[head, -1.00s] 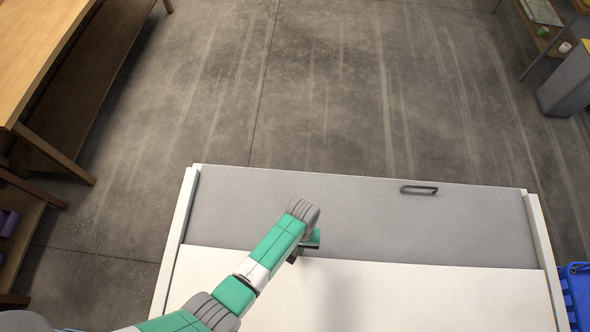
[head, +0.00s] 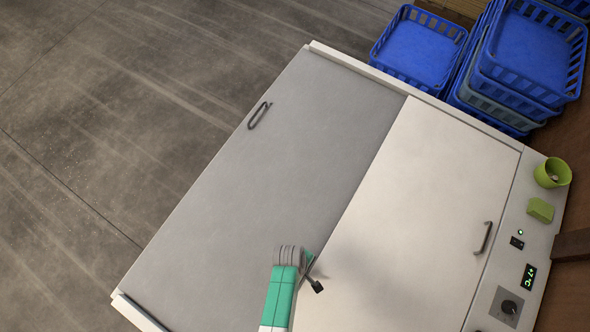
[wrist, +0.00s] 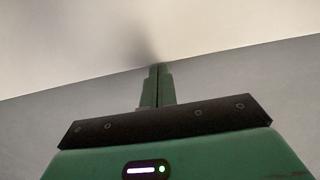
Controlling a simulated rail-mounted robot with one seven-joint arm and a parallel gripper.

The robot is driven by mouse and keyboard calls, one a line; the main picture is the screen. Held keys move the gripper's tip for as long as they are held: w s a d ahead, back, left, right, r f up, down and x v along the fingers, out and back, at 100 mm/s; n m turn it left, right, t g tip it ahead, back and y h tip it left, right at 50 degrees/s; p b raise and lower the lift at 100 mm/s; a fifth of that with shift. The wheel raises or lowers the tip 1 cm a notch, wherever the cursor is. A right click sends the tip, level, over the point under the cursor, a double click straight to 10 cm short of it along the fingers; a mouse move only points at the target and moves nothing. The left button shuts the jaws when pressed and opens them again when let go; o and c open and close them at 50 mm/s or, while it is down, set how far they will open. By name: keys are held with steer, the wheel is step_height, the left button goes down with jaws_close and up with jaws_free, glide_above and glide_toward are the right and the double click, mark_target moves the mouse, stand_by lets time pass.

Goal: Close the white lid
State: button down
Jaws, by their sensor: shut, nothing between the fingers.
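The white lid (head: 420,205) is a flat panel on the right part of a white-framed chest in the head view, with a dark bar handle (head: 483,238) near its right edge. A grey lid (head: 275,150) lies beside it on the left, with its own handle (head: 259,115). My gripper (head: 317,286) is shut and empty at the seam between the two lids, toward the lower end. In the wrist view its closed fingertips (wrist: 159,68) overlap the edge of the white lid (wrist: 70,45), with the grey lid (wrist: 30,125) on the near side. Contact cannot be told.
A control strip (head: 520,260) with a knob, display and green cup (head: 552,172) runs along the chest's right side. Blue crates (head: 420,48) are stacked beyond the far end. Open concrete floor (head: 110,130) lies to the left.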

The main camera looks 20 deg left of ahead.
steer(key=shift+d, duration=0.1)
stand_by(0.3)
steer(key=a, duration=0.2)
steer(key=w+a, duration=0.1)
steer(key=a, duration=0.1)
steer(key=shift+b, duration=0.3)
steer(key=p+v, duration=0.1)
steer(key=v, duration=0.9)
steer(key=shift+s, duration=0.1)
